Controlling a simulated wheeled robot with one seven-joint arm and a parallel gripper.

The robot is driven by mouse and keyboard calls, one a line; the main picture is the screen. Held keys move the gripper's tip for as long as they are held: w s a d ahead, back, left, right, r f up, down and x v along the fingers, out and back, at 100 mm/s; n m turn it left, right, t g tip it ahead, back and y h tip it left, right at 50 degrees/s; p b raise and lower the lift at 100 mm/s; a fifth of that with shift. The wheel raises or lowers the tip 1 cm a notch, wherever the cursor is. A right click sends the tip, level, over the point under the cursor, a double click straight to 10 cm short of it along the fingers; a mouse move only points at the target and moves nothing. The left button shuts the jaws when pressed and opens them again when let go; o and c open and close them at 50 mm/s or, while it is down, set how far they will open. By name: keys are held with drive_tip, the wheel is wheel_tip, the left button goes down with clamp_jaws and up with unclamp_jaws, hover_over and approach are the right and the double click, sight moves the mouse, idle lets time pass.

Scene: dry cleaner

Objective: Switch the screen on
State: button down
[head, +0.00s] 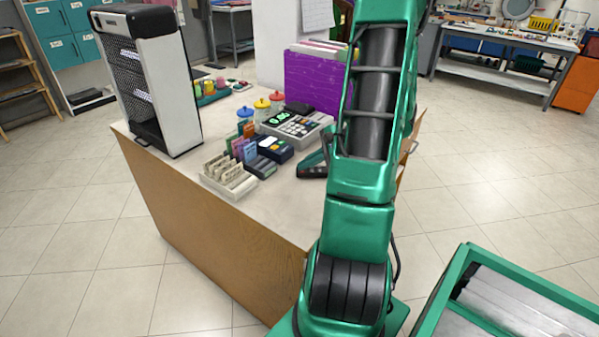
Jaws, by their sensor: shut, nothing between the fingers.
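No separate large screen is clear to me. A grey cash register (294,127) on the counter has a small dark display (273,119) with lit green digits. A dark card terminal (270,149) with a small pale display stands in front of it. My green arm rises through the middle of the head view and leaves it at the top. I cannot make out my gripper. A dark green and black piece (312,167) shows at the arm's left edge by the counter; I cannot tell what it is. The arm hides the counter's right part.
A tall white and black box (157,85) stands at the counter's left end. A card rack (228,177), several lidded jars (261,107) and a purple box (314,80) crowd the counter (204,148). A green-framed bin (463,267) is at lower right. Tiled floor is free right.

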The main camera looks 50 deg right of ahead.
idle(0.3)
drive_tip(key=shift+r, duration=0.75)
wheel_tip(320, 180, up, 5)
idle(0.5)
idle(0.6)
